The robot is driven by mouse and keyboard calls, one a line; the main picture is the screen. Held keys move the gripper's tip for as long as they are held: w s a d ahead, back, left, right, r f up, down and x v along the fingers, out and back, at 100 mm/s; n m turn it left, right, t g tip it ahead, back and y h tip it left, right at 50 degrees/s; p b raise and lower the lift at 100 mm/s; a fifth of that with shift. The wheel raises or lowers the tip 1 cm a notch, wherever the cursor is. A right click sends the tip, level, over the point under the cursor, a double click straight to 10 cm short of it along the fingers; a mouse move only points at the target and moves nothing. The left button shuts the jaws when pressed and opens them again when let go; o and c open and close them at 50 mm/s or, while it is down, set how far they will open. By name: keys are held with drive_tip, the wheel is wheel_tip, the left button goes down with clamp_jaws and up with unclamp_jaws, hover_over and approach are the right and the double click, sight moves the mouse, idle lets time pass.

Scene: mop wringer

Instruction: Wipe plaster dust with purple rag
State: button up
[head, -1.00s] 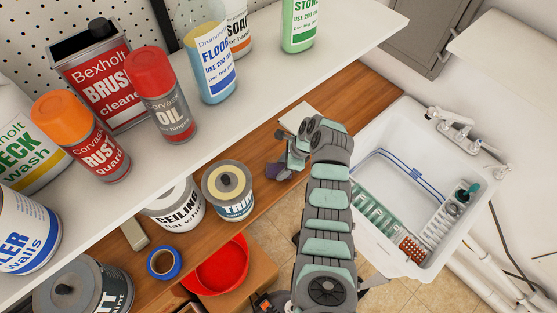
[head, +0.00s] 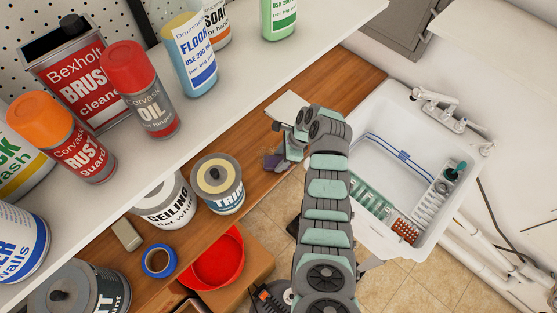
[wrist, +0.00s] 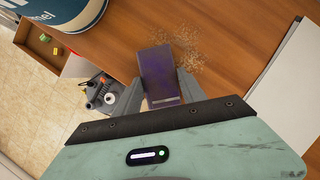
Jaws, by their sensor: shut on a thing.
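The purple rag (wrist: 160,72) is a folded, flat block held between the two fingers of my gripper (wrist: 160,92) in the wrist view. It lies over the brown wooden worktop (wrist: 235,35); I cannot tell how firmly it touches. Plaster dust (wrist: 190,52) shows as pale specks on the wood beside and beyond the rag's right and far edges. Any dust under the rag is hidden. In the head view, my gripper (head: 283,156) is low over the worktop, right of the TRIM can (head: 218,186), with a bit of the purple rag (head: 268,160) showing.
A white shelf (head: 250,75) with bottles and cans hangs over the worktop. A white panel (wrist: 290,90) lies right of the dust. A white sink (head: 398,135) with a rack inside stands right of my arm. A red bowl (head: 222,258) sits below the worktop's edge.

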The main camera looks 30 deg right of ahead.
sight(257, 148)
drive_tip(key=shift+w+a+f+b, duration=0.1)
drive_tip(key=shift+w+a+b, duration=0.2)
drive_tip(key=shift+w, duration=0.5)
drive_tip(key=shift+w+a+r+b, duration=0.15)
drive_tip(key=shift+w+b, duration=0.2)
drive_tip(key=shift+w, duration=0.45)
drive_tip(key=shift+w+a+f+b, duration=0.2)
drive_tip(key=shift+w+b, duration=0.15)
drive_tip(key=shift+w, duration=0.45)
drive_tip(key=shift+w+a+f+b, duration=0.1)
drive_tip(key=shift+w+a+b, duration=0.05)
drive_tip(key=shift+w+b, duration=0.4)
drive_tip(key=shift+w+a+b, duration=0.15)
drive_tip(key=shift+w+b, duration=0.3)
drive_tip(key=shift+b, duration=0.15)
drive_tip(key=shift+w, duration=0.25)
drive_tip(key=shift+w+a+b, duration=0.15)
drive_tip(key=shift+w+b, duration=0.35)
drive_tip(key=shift+b, duration=0.7)
drive_tip(key=shift+w+a+b, duration=0.2)
drive_tip(key=shift+w+b, duration=0.35)
drive_tip(key=shift+b, duration=0.4)
drive_tip(key=shift+r, duration=0.2)
drive_tip(key=shift+w+d+b, duration=0.1)
drive_tip(key=shift+b, duration=0.3)
drive_tip(key=d+b, duration=0.1)
drive_tip(key=b, duration=0.2)
drive_tip(key=shift+w+f, duration=0.1)
drive_tip(key=shift+w, duration=0.05)
